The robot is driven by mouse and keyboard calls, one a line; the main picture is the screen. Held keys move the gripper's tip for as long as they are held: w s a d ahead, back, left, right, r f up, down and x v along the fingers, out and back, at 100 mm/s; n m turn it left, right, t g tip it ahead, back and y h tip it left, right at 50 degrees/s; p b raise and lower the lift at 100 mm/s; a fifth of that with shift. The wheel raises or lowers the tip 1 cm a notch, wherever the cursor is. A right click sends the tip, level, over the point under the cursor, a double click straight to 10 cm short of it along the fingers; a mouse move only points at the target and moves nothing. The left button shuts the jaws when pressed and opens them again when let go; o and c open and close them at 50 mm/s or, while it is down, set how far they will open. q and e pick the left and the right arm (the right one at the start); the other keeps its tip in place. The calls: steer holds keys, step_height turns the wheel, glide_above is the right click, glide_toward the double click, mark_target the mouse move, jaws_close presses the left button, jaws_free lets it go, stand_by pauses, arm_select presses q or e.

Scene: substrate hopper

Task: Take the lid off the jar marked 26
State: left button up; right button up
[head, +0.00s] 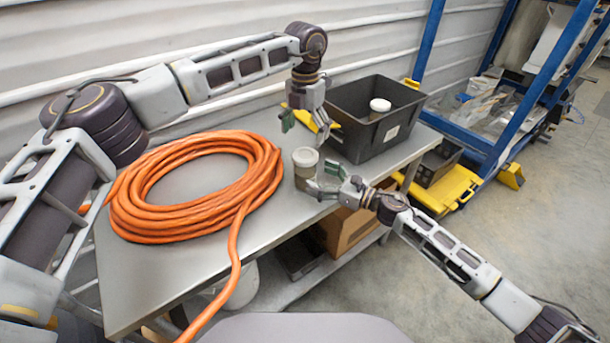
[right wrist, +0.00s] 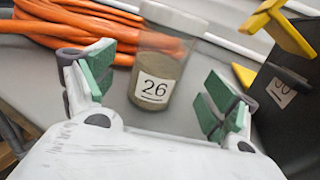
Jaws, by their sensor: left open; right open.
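The jar marked 26 (head: 304,172) stands upright on the metal table, with its pale lid (head: 305,156) on top. In the right wrist view the clear jar (right wrist: 153,88) shows its 26 label and brownish contents, and the cream lid (right wrist: 172,17) is partly cut by the top edge. My right gripper (head: 321,181) is open, low at the jar's near right side. Its green pads lie to either side of the jar in the wrist view; contact cannot be told. My left gripper (head: 304,128) is open and empty, pointing down above and behind the jar.
A black bin (head: 352,136) holding a white-lidded container (head: 379,107) stands right of the jar. A coiled orange hose (head: 125,205) covers the table's left part and hangs over its front edge. Yellow pieces lie beside the bin. A corrugated wall (head: 180,40) runs behind.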

mark_target(305, 170)
steer(key=shift+x, duration=2.8)
